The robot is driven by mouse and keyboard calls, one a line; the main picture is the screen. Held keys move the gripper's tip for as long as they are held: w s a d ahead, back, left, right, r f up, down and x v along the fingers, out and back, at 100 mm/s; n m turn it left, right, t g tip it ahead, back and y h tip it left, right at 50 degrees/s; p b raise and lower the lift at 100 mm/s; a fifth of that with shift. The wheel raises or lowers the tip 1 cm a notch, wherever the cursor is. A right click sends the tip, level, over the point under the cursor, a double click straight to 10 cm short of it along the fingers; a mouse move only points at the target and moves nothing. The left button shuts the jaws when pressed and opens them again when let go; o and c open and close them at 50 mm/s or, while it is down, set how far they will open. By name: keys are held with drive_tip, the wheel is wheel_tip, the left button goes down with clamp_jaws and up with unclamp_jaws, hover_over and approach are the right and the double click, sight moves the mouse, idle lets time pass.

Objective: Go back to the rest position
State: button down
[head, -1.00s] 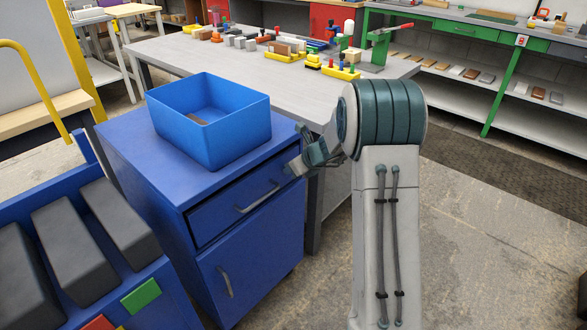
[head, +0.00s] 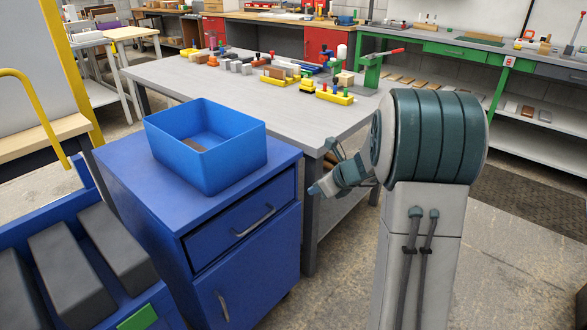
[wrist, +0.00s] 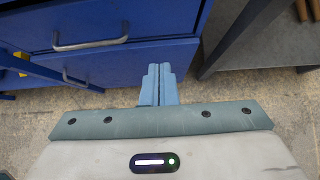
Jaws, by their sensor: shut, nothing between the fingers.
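My gripper (wrist: 159,84) is shut and empty in the wrist view, its two blue fingertips together. It points toward the blue drawer cabinet (wrist: 120,75) and the floor. In the head view my gripper (head: 314,190) is beside the cabinet's right side, apart from it, in front of the grey workbench. My forearm hides part of the floor and bench there.
A blue open bin (head: 205,172) stands on the blue cabinet (head: 140,192) with a brown piece inside. The grey workbench (head: 190,78) behind holds several coloured parts. A rack with dark grey blocks (head: 110,245) is at lower left. Open floor (head: 510,270) lies at right.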

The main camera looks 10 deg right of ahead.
drive_tip(key=s+a+r+n+g+h+p, duration=0.1)
drive_tip(key=s+a+r+n+g+p, duration=0.1)
drive_tip(key=s+a+r+n+p, duration=0.45)
drive_tip(key=s+a+r+n+g+p, duration=0.1)
drive_tip(key=s+a+r+n+p, duration=0.25)
drive_tip(key=s+r+n, duration=0.55)
drive_tip(key=s+d+r+n+h+p, duration=0.1)
drive_tip(key=s+r+n+h+p, duration=0.1)
drive_tip(key=s+n, duration=0.4)
drive_tip(key=s+d+r+n+g+h+p, duration=0.1)
drive_tip(key=s+r+n+h+p, duration=0.1)
drive_tip(key=s+r+n+p, duration=0.3)
drive_tip(key=s+n, duration=0.2)
drive_tip(key=s, duration=0.1)
drive_tip(key=shift+s+d+r+p, duration=0.25)
drive_tip(key=shift+p, duration=0.1)
